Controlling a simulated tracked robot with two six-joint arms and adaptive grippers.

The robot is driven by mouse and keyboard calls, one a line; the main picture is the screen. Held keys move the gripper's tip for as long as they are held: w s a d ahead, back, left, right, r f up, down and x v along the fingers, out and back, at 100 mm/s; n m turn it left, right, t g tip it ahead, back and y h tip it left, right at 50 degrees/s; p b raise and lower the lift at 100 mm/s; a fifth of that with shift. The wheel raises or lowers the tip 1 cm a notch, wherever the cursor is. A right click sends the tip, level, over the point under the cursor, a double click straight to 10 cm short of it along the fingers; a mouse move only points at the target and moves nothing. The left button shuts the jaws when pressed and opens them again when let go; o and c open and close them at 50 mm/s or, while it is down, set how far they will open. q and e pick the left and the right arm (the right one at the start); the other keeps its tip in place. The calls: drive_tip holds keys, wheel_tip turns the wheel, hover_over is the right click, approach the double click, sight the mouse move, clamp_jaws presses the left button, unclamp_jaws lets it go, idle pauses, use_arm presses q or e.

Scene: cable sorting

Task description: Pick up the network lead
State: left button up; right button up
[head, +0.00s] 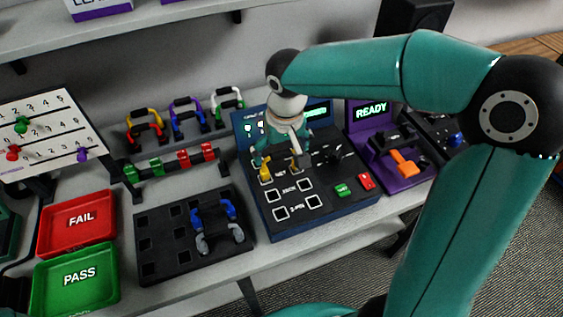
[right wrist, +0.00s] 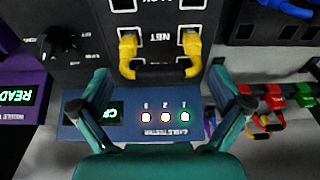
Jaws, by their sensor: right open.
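The network lead (right wrist: 159,70), with yellow plugs and a dark cable, sits in the two sockets marked NET on the blue cable tester (right wrist: 180,135). In the head view one yellow plug (head: 265,172) shows, and the rest of the lead is partly hidden by my right gripper (head: 283,150). My right gripper is over the tester. In the right wrist view its fingers (right wrist: 160,88) are spread wide, with nothing between them. The lead lies just beyond the fingertips, between their lines. My left gripper is not in view.
A black tray (head: 157,258) holds a blue lead (head: 213,210) and a grey lead (head: 220,238). Red FAIL (head: 77,222) and green PASS (head: 76,278) trays stand at left. Racks with coloured leads stand behind. A purple READY station (head: 385,165) stands right of the tester.

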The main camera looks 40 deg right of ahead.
drive_tip(key=shift+w+f, duration=0.1)
drive_tip(key=shift+f, duration=0.8)
drive_tip(key=shift+c, duration=0.3)
drive_tip(key=c, duration=1)
drive_tip(key=shift+r, duration=0.1)
wheel_tip(320, 180, up, 23)
drive_tip(key=p, duration=0.4)
drive_tip(key=shift+p, duration=0.4)
